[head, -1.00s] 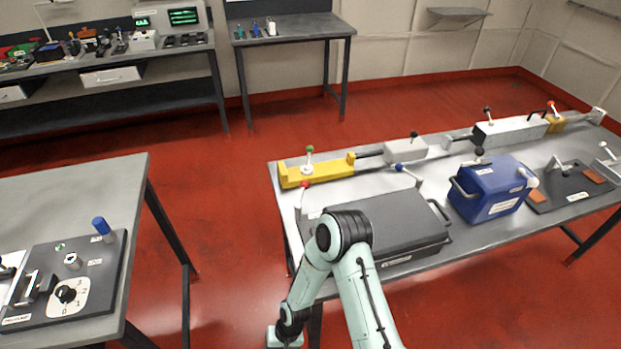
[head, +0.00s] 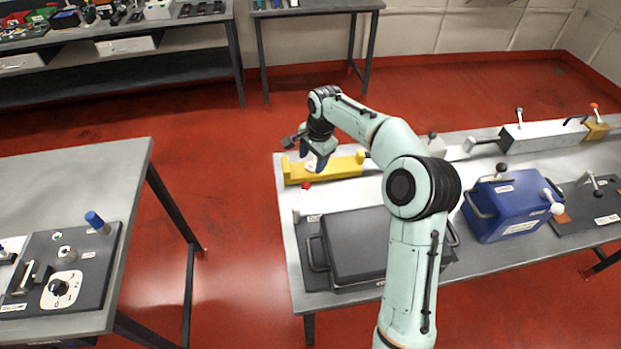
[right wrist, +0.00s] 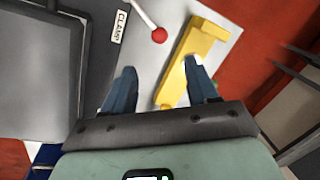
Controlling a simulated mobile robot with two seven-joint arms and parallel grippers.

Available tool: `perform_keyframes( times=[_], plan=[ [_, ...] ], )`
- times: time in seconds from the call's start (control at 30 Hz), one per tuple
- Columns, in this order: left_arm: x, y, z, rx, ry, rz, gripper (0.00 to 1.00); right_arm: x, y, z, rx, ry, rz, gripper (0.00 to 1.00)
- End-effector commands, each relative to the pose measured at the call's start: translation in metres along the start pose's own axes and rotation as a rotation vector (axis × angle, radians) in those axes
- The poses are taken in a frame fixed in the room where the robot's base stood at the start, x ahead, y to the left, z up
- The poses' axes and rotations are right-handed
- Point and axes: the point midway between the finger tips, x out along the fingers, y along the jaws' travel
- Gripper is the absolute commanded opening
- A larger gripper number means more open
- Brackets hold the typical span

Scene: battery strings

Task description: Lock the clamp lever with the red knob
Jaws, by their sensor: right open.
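The clamp lever is a thin white rod with a red knob (head: 306,186), standing near the left end of the long table. In the right wrist view the red knob (right wrist: 159,35) is ahead of the fingertips, by a plate labelled CLAMP (right wrist: 120,25). My right gripper (head: 319,163) is above the yellow fixture, a little behind the knob in the head view. In the right wrist view my right gripper (right wrist: 161,70) has its two dark blue fingers spread, with nothing held between them. The knob is apart from both fingers. My left gripper is not in view.
The yellow fixture (head: 340,167) lies under my right gripper; one finger overlaps it in the wrist view (right wrist: 205,38). A dark grey case (head: 360,245) lies in front of the lever. A blue box (head: 505,208) stands right. My right arm hides the table's middle.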

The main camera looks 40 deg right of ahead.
Motion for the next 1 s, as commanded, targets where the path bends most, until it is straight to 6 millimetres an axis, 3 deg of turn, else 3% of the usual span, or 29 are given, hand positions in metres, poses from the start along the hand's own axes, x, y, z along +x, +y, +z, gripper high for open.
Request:
perform_keyframes(
  times=[0.4, 0.6, 0.8, 1.0],
  plan=[
    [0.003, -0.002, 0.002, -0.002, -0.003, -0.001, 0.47, 0.083, 0.002, 0.001, -0.001, -0.006, 0.004, 0.58],
    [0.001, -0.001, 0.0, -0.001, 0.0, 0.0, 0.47, 0.114, 0.001, 0.001, -0.001, -0.004, 0.001, 0.58],
    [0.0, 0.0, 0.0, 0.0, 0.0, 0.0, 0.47, 0.128, 0.0, 0.001, -0.002, -0.002, 0.0, 0.58],
    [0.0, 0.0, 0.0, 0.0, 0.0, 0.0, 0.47, 0.13, 0.0, 0.001, -0.001, -0.002, 0.0, 0.58]
  ],
)
